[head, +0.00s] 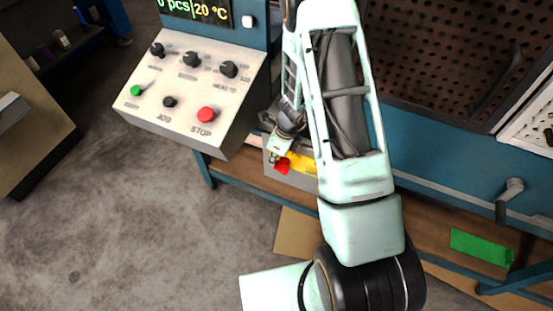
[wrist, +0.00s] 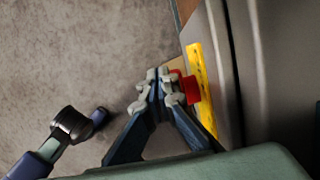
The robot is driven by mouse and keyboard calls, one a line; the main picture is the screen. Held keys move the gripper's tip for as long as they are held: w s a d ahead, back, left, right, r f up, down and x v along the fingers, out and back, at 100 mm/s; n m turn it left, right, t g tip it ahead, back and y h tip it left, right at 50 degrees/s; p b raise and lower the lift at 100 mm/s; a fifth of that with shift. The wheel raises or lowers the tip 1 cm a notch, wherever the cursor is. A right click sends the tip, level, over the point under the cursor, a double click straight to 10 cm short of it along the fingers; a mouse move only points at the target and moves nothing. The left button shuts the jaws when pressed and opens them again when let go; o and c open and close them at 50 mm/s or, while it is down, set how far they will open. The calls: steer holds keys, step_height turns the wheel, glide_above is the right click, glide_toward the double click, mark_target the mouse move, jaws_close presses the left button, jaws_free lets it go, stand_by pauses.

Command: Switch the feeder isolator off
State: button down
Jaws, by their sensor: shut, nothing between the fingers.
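The feeder isolator has a red handle (head: 283,166) on a yellow plate (head: 304,162), on the front of a grey box below the control panel. In the wrist view the red handle (wrist: 191,90) stands out from the yellow plate (wrist: 204,95), just right of my fingertips. My gripper (wrist: 158,82) is shut and empty, its tips beside the handle; whether they touch it I cannot tell. In the head view my gripper (head: 275,155) is small and at the handle's upper left, and my arm hides part of the box. I cannot tell which position the handle points to.
The sloping control panel (head: 185,125) with black knobs, a green button (head: 136,91) and a red stop button (head: 206,114) is close, up and left of my gripper. A blue bench frame runs below. Open concrete floor (head: 120,220) lies at left.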

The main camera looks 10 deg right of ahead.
steer(key=shift+w+a+f, duration=0.35)
steer(key=shift+a+f, duration=0.05)
steer(key=shift+a, duration=0.05)
steer(key=shift+a+f, duration=0.1)
stand_by(0.5)
steer(key=w+a+r+v, duration=0.1)
steer(key=w+a+v, duration=0.1)
steer(key=v, duration=0.9)
glide_above(277, 167)
stand_by(0.3)
